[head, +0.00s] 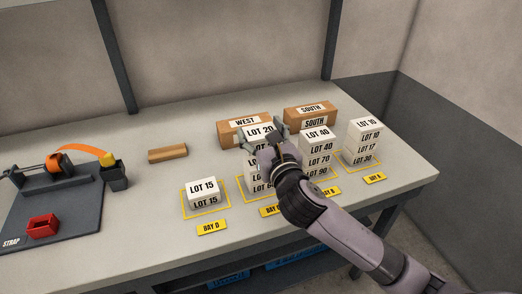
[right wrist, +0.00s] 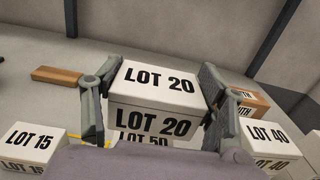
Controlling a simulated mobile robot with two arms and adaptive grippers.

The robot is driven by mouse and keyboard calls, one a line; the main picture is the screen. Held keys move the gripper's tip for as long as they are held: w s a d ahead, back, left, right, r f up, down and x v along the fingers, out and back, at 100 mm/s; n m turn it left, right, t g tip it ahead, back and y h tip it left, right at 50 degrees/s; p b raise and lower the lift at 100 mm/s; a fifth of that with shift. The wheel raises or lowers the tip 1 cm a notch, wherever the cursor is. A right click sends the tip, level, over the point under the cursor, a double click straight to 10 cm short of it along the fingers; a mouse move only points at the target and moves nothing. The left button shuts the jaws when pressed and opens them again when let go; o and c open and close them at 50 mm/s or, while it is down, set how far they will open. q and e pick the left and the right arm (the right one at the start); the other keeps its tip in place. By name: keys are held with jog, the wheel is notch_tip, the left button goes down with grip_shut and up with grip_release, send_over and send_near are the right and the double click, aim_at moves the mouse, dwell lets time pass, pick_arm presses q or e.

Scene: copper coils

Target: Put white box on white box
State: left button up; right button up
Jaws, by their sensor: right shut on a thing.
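My right gripper (head: 266,140) is shut on the white LOT 20 box (head: 258,131), with a finger on each side of it. The right wrist view shows the LOT 20 box (right wrist: 155,85) between the fingers, above a LOT 50 box (right wrist: 145,138); I cannot tell whether they touch. A single white LOT 15 box (head: 202,188) sits in a yellow outline at bay D. A stack topped by the white LOT 40 box (head: 318,135) stands right of my gripper. Another stack topped by the LOT 10 box (head: 364,126) is farther right. My left gripper is not in view.
Brown cartons marked WEST (head: 228,131) and SOUTH (head: 310,112) stand behind the stacks. A wooden block (head: 168,153) lies left of them. A strapping station (head: 60,210) with a red part (head: 42,227) fills the left end. The table between is clear.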

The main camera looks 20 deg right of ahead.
aim_at(261, 145)
jog(key=shift+f, duration=0.3)
notch_tip(261, 145, down, 4)
jog(key=shift+r+b, duration=0.25)
jog(key=shift+b, duration=0.25)
jog(key=shift+f, duration=0.25)
jog(key=shift+f, duration=0.15)
jog(key=o, duration=1.3)
